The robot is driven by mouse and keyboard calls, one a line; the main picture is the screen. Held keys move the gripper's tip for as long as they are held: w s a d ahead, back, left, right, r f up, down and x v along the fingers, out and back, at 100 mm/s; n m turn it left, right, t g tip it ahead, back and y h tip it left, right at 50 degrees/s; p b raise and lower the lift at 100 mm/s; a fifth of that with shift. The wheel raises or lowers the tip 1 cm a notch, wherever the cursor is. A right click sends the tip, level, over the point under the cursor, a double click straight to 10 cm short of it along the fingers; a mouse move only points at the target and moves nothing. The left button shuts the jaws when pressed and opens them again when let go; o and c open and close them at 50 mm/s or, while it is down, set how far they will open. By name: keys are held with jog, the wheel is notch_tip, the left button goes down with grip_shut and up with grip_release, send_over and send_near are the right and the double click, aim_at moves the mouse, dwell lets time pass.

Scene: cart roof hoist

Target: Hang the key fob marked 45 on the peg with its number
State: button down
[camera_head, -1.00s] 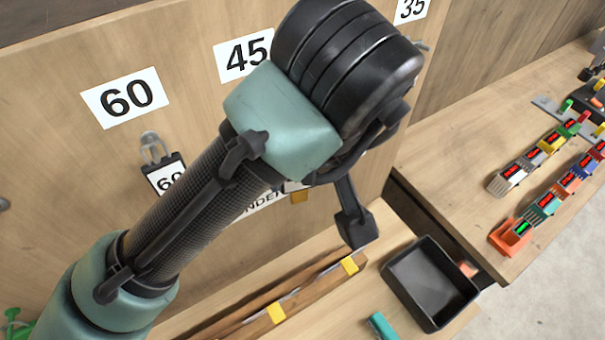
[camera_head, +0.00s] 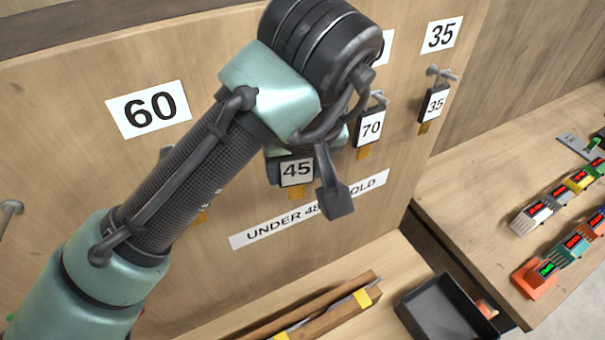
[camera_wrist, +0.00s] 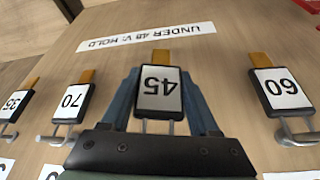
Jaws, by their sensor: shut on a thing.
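The key fob marked 45 (camera_head: 296,171) is a black tag with a white label and a yellow tab below it. It is at the board, left of the 70 fob, and shows upside down in the wrist view (camera_wrist: 160,92). My gripper (camera_wrist: 161,95) is shut on it, with a blue finger along each side. Two thin metal prongs show at the fob's top end in the wrist view; I cannot tell whether they are its peg. My arm hides the 45 number plate and most of the gripper in the head view.
Fob 70 (camera_head: 370,128) and fob 35 (camera_head: 433,104) hang on pegs to the right; fob 60 (camera_wrist: 281,90) hangs on the other side. A black tray (camera_head: 447,308) and wooden rails (camera_head: 325,311) lie below. An "UNDER 48 V: HOLD" strip (camera_wrist: 146,37) is on the board.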

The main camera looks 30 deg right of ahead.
jog(key=shift+w+f, duration=0.2)
jog(key=shift+w, duration=1.25)
jog(key=shift+c, duration=0.3)
grip_release()
jog(key=shift+r, duration=0.1)
